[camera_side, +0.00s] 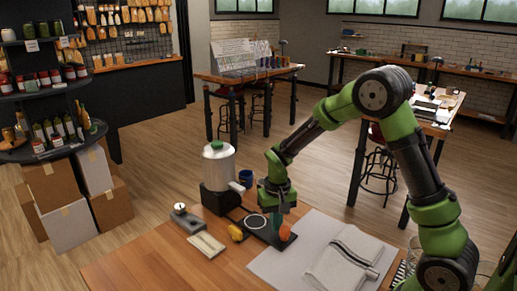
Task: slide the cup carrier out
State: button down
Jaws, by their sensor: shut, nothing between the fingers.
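The cup carrier seems to be the flat black tray (272,237) on the wooden table, with a pale ring on its top. It lies in front of the dispenser (218,168), which has a clear body, a green lid and a black base. My gripper (278,214) points down over the right part of the tray, with its fingers shut and nothing held. A small teal shape shows at the fingertips; I cannot tell what it is. Whether the fingers touch the tray cannot be told from this view.
An orange fruit (284,232) is at the tray's right end, and a yellow one (235,232) at its left. A blue cup (246,178) stands behind. A small scale (187,219) and a pale slatted board (206,245) lie left.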

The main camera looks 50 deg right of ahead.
jog(key=shift+s, duration=1.45)
jog(key=shift+w, duration=0.75)
notch_tip(320, 180, up, 7)
jog(key=s+a+r+n+t+y, duration=0.1)
jog(key=s+a+r+t, duration=0.2)
jog(key=s+r, duration=0.4)
jog(key=s+a+r+n+t+y, duration=0.1)
jog(key=s+a+r+t, duration=0.3)
jog(key=s+r, duration=0.3)
jog(key=shift+s+a, duration=0.15)
jog(key=shift+s, duration=0.35)
